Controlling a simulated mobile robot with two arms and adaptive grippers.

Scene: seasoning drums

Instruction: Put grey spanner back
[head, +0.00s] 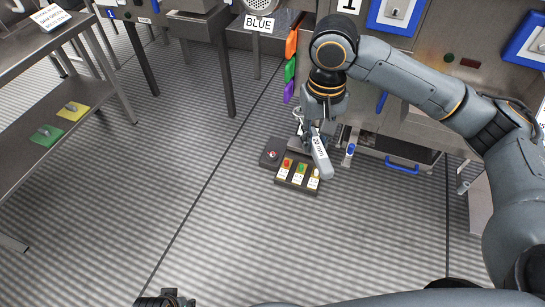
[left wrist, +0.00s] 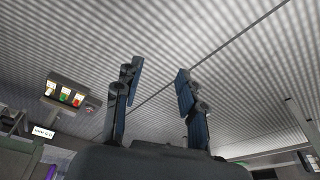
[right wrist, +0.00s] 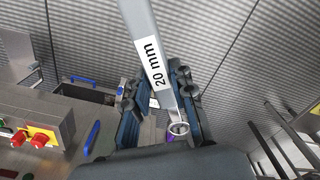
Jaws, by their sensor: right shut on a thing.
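The grey spanner (head: 322,164), with a white "20 mm" label, is in my right gripper (head: 313,132). In the right wrist view the spanner (right wrist: 148,48) runs between the two fingers of my right gripper (right wrist: 158,80), with a ring end low in the picture and the far end out of frame at the top. The fingers are shut on it, above the floor near the button box. My left gripper (left wrist: 157,75) is open and empty in the left wrist view; only a bit of it shows at the bottom of the head view.
An open compartment (head: 378,151) with a blue handle (head: 402,164) is to the right, in the steel machine. Orange, green and purple tags (head: 290,68) hang behind.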

